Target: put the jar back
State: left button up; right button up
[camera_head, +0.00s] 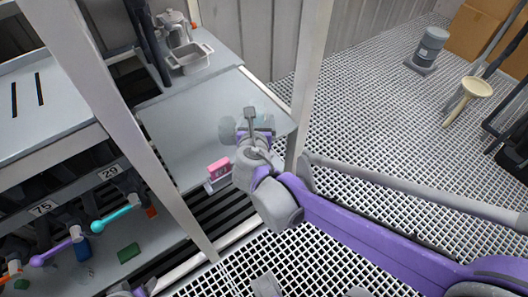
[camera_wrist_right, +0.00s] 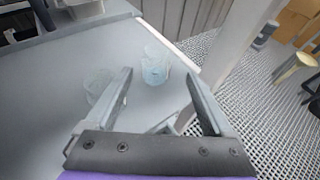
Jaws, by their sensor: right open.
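In the right wrist view a small translucent pale-blue jar (camera_wrist_right: 155,66) stands on the grey shelf (camera_wrist_right: 60,62) near its edge. It shows beyond and between the fingertips of my right gripper (camera_wrist_right: 158,78), which is open and empty. A second, fainter clear round vessel (camera_wrist_right: 100,86) shows beside the left finger. In the head view my right gripper (camera_head: 250,118) is over the right end of the grey shelf (camera_head: 180,135) and covers most of the vessels there. I cannot tell its exact height above the shelf.
A pink numbered block (camera_head: 219,168) is at the shelf's front edge. A grey tray (camera_head: 190,58) stands at the back. An upright pale post (camera_head: 309,75) rises close to the right of my gripper. The shelf's left part is clear.

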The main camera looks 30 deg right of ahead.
jog(key=s+a+f+m+g+y, duration=0.3)
jog(key=s+f+m, duration=0.3)
jog(key=s+m, duration=0.4)
jog(key=s+a+f+m+g+y, duration=0.3)
jog(key=s+m, duration=0.8)
jog(key=m, duration=0.8)
notch_tip(320, 180, down, 3)
jog(key=a+y, duration=0.1)
jog(key=a, duration=0.1)
jog(key=shift+a+r+g, duration=0.15)
jog(key=shift+a+g, duration=0.15)
jog(key=shift+a, duration=0.05)
notch_tip(320, 180, up, 11)
jog(key=w+p, duration=0.1)
jog(key=p, duration=0.9)
jog(key=shift+w+r, duration=0.15)
jog(key=shift+w, duration=0.2)
